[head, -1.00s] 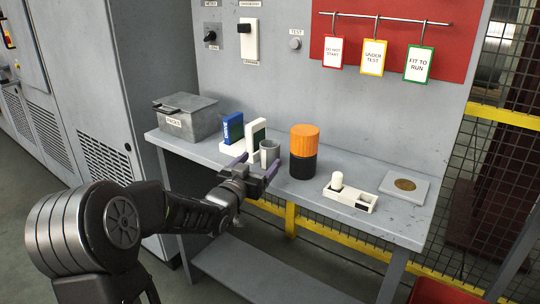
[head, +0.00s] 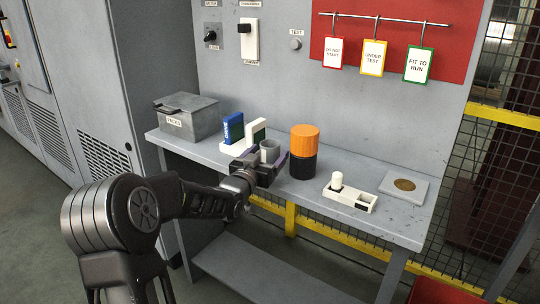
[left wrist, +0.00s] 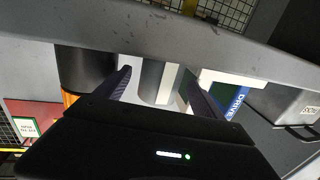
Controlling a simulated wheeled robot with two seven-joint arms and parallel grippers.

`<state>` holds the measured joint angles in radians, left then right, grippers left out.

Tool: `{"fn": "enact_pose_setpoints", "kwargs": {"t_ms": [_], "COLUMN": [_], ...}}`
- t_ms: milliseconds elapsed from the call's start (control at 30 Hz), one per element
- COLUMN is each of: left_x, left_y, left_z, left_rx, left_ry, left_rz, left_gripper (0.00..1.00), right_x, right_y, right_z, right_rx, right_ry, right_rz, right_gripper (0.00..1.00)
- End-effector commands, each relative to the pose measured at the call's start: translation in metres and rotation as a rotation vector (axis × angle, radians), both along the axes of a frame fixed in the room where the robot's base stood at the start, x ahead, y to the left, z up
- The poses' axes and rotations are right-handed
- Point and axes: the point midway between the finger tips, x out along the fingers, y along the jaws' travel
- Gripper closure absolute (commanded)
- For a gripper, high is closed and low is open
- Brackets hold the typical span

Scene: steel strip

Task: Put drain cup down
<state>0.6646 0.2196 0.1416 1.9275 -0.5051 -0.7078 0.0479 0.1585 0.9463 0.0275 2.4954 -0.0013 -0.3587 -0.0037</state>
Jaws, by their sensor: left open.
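The drain cup, a small grey cup (head: 270,149), is upright on the grey steel bench, between the white holder and the orange-and-black cylinder. My left gripper (head: 267,156) is open, with one finger on each side of the cup. The gripper body hides the cup's lower part in the head view. In the left wrist view the picture is upside down, and the cup (left wrist: 154,82) shows between the two spread fingers (left wrist: 158,88). I cannot tell whether either finger touches it. My right gripper is not in view.
A white holder with a blue book (head: 233,128) stands just left of the cup. The orange-and-black cylinder (head: 304,152) is close on the right. A grey lidded box (head: 188,116), a white tray (head: 350,197) and a plate with a brass disc (head: 418,194) share the bench (head: 225,158).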

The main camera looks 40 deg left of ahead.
Motion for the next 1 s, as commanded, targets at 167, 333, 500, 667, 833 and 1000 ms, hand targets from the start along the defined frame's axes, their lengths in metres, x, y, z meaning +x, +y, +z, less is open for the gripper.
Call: {"fn": "enact_pose_setpoints", "kwargs": {"t_ms": [167,333,500,667,833,1000], "left_x": [-0.0002,-0.0003,-0.0004,-0.0004,-0.0004,-0.0004], "left_y": [0.0,-0.0001,0.0,0.0,0.0,0.0], "left_z": [0.0,0.0001,0.0001,0.0001,0.0001,0.0001], "left_rx": [0.0,0.0,0.0,0.0,0.0,0.0], "left_ry": [0.0,0.0,0.0,0.0,0.0,0.0], "left_rz": [0.0,0.0,0.0,0.0,0.0,0.0], "left_gripper": [0.21,0.21,0.34,0.47,0.61,0.75], "right_x": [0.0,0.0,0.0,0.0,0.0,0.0], "right_y": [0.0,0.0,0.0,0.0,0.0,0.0], "right_z": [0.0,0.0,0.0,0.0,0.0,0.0], "right_rx": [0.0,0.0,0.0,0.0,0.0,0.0], "right_ry": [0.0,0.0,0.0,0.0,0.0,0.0], "right_rz": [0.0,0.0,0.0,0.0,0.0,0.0], "right_gripper": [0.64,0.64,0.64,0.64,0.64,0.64]}}
